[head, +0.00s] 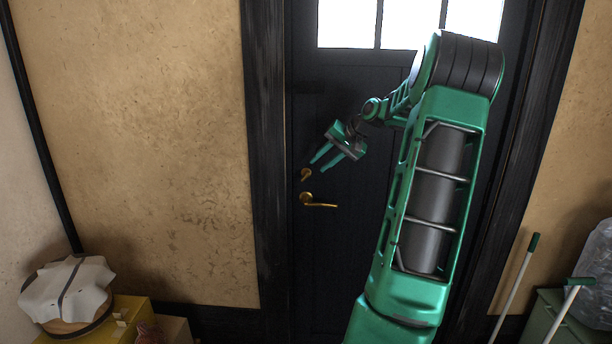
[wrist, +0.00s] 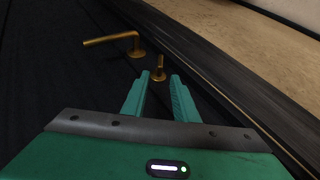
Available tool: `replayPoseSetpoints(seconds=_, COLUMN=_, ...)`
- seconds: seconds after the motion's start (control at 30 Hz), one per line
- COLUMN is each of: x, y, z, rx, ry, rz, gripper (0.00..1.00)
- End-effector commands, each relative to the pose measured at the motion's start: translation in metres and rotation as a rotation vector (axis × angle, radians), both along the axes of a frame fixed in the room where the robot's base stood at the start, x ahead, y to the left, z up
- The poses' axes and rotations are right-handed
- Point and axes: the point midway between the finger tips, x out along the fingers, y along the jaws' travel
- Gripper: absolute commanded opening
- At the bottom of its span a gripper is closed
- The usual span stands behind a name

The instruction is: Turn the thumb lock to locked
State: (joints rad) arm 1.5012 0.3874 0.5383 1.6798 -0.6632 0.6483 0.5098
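The brass thumb lock (head: 305,174) sits on the dark door above the brass lever handle (head: 318,203). In the wrist view the thumb lock (wrist: 159,75) shows its small turn piece standing out from a round plate, just beyond the fingertips and roughly in line with the gap between them. The lever handle (wrist: 118,40) is farther off to the upper left there. My gripper (head: 318,160) is open and empty, a little above and right of the thumb lock in the head view. It also shows in the wrist view (wrist: 162,80). The fingers appear apart from the lock.
The dark door (head: 340,260) has bright panes (head: 398,20) at the top and a dark frame (head: 268,150) close left of the lock. A basket with a cloth (head: 68,290) stands at lower left. A broom-like pole (head: 515,285) and bin stand at lower right.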

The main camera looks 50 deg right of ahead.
Motion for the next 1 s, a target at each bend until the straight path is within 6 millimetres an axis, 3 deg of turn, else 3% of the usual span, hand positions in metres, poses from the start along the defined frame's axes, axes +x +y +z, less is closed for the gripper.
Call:
replayPoseSetpoints(seconds=0.4, x=0.045, y=0.007, z=-0.047, rx=0.001, ry=0.002, rz=0.001, gripper=0.27)
replayPoseSetpoints(seconds=0.87, x=0.053, y=0.008, z=-0.055, rx=-0.002, ry=0.002, rz=0.001, gripper=0.27)
replayPoseSetpoints(seconds=0.97, x=0.053, y=0.007, z=-0.055, rx=-0.002, ry=0.002, rz=0.001, gripper=0.03)
replayPoseSetpoints(seconds=1.0, x=0.053, y=0.007, z=-0.055, rx=-0.002, ry=0.002, rz=0.001, gripper=0.00)
